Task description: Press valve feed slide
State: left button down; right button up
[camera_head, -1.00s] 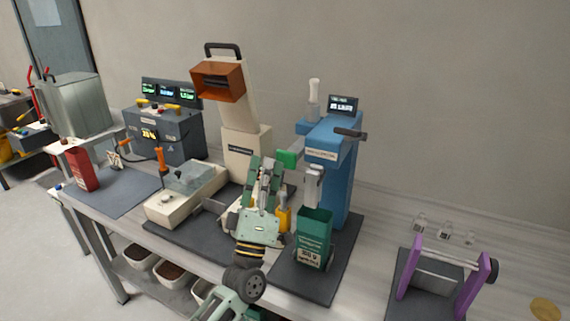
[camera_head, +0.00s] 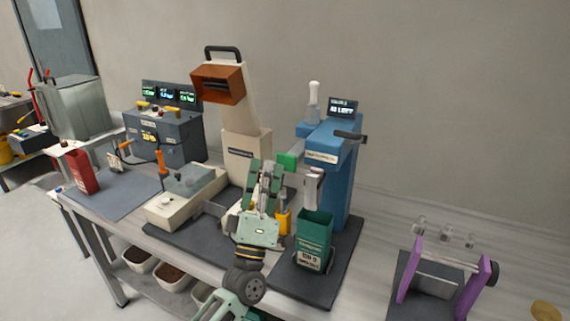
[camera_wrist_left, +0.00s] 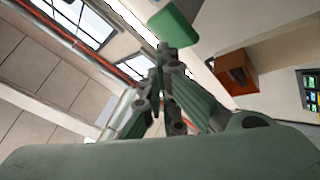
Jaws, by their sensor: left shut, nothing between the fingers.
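A blue machine (camera_head: 335,145) stands right of centre in the head view, with a small display on top. A green block (camera_head: 288,161) sticks out from its left side; I take it for the valve feed slide. My left gripper (camera_head: 266,163) points upward just left of this block. Its fingers are shut and empty. In the left wrist view the green block (camera_wrist_left: 174,24) appears just beyond the fingertips (camera_wrist_left: 166,47); I cannot tell whether they touch. A clear bottle (camera_head: 313,103) with a white top stands on the machine. My right gripper is not in view.
A green bag or box (camera_head: 313,240) stands below the machine's spout on a dark mat (camera_head: 343,262). A cream machine with an orange head (camera_head: 218,84) stands behind my left gripper. A purple-sided stand (camera_head: 407,268) is at the right. Bare bench lies between it and the mat.

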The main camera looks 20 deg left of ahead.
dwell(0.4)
pick_arm(q)
jog(key=shift+w, duration=0.45)
jog(key=shift+w+b, duration=0.9)
jog(key=shift+w, duration=0.35)
dwell(1.1)
jog(key=shift+s+p, duration=0.65)
jog(key=shift+s, duration=1)
jog(key=s+p, duration=0.1)
jog(key=s, duration=0.4)
